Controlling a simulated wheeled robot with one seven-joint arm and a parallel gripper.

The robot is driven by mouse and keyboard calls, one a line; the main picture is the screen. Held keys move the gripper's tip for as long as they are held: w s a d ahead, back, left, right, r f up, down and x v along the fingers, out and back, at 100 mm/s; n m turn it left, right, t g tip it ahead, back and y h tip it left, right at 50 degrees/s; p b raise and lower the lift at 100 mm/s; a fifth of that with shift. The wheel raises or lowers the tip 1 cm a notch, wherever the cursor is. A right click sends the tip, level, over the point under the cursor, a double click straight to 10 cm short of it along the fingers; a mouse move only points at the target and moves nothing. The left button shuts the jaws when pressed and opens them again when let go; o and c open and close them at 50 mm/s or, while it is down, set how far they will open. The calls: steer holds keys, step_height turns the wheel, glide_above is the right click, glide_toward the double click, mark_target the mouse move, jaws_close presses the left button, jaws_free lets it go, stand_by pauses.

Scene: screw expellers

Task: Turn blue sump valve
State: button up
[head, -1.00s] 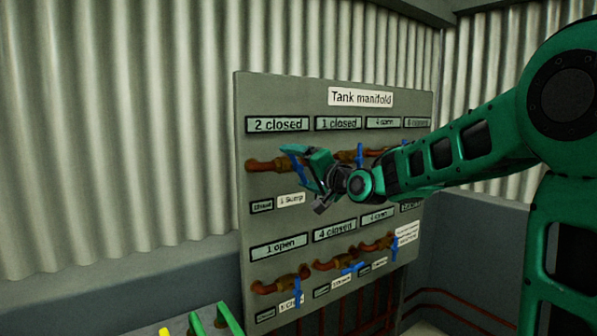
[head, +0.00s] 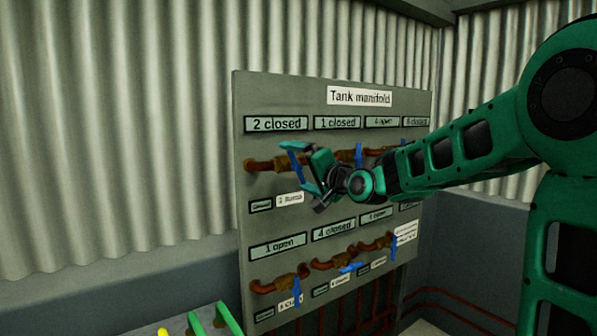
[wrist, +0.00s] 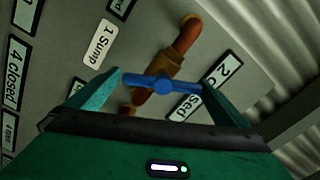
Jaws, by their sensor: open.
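The sump valve is the upper left valve on the panel, with a blue lever handle (head: 293,161) on a rusty pipe. Its label, "1 Sump" (wrist: 101,44), is readable in the wrist view. My gripper (head: 306,166) is at this valve, partly covering the area beside the handle. In the wrist view the blue handle (wrist: 160,84) lies crosswise between the two spread fingertips of my gripper (wrist: 164,84). The fingers are open at either end of the handle. Whether either finger touches it, I cannot tell.
The grey "Tank manifold" panel (head: 300,90) carries several other blue-handled valves, with a neighbouring one (head: 358,156) just right of my gripper. A lower row includes a blue handle (head: 296,290). Green bars (head: 228,318) stand at the bottom left.

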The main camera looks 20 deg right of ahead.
steer(key=v, duration=1)
steer(key=shift+s+d, duration=0.15)
steer(key=shift+s, duration=0.05)
steer(key=v, duration=0.8)
stand_by(0.4)
